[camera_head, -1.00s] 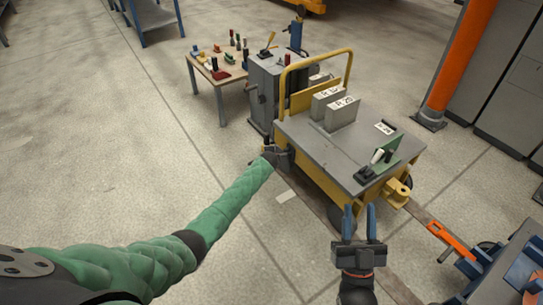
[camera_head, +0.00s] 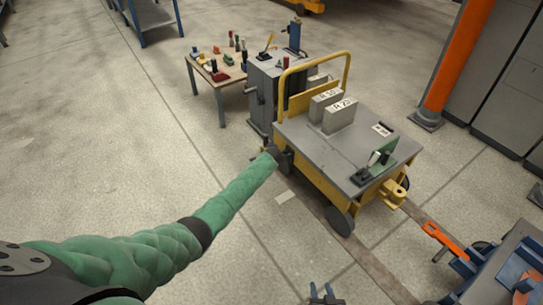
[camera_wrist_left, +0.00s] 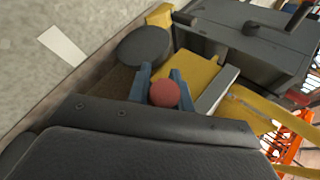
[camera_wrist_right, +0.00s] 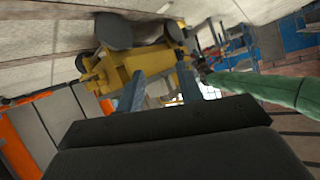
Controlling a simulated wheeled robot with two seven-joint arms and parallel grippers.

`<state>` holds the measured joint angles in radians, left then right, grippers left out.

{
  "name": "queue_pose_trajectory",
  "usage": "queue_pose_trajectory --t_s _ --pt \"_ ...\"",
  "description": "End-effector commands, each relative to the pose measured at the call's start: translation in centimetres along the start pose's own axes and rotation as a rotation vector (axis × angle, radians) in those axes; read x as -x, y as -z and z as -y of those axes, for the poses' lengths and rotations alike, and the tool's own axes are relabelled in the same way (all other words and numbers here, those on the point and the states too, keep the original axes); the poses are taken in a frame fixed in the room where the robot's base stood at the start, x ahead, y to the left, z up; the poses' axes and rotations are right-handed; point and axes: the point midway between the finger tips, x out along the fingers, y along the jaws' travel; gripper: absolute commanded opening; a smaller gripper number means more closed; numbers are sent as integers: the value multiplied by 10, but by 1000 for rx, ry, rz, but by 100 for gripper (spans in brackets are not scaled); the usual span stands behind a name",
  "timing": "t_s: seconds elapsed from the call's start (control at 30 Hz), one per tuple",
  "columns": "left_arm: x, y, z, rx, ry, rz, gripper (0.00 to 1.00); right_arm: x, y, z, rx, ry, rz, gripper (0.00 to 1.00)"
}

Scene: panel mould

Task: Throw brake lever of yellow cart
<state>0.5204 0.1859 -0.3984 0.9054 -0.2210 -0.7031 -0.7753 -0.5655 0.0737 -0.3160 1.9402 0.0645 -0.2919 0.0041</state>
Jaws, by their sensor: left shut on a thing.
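The yellow cart (camera_head: 312,173) with a grey top stands right of centre in the head view. My left arm reaches its near left side, and my left gripper (camera_head: 273,153) is small and partly hidden there. In the left wrist view a red ball knob (camera_wrist_left: 164,94) sits between the blue fingertips of my left gripper (camera_wrist_left: 162,85), which is shut on it. The lever's shaft below the knob is hidden. My right gripper (camera_head: 322,291) is at the bottom edge of the head view, apart from the cart. Its fingers stand apart and empty in the right wrist view (camera_wrist_right: 160,88).
Grey blocks (camera_head: 340,114) and a small lever panel (camera_head: 380,160) are on the cart top. A grey cabinet (camera_head: 263,95) stands behind it, beside a small wooden table (camera_head: 207,77). A blue cart (camera_head: 500,270) with an orange bar is at lower right. The left floor is clear.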

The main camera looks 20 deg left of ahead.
Motion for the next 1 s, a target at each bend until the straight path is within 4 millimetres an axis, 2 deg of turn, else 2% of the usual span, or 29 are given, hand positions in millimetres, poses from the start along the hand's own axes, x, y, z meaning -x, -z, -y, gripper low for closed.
queue_pose_trajectory --t_s 0.1,0.3,0.73,0.77,0.83,0.87,1.0 --pt "1 1 3 -4 -2 2 0 2 -21 -1 -8 -2 61 36" --pt "1 2 3 -9 -6 7 0 5 -39 -2 -15 -3 112 36" --pt "1 2 4 -10 -6 7 0 5 -42 -2 -17 -3 122 36" --pt "1 2 4 -10 -6 7 25 6 -42 -1 -17 -3 122 36" --pt "1 2 4 -10 -6 7 39 6 -42 -1 -18 -3 121 36" --pt "1 2 4 -10 -6 7 43 6 -42 -1 -18 -3 121 36" --pt "1 1 2 -10 -8 8 43 6 -42 -1 -18 -3 121 36"
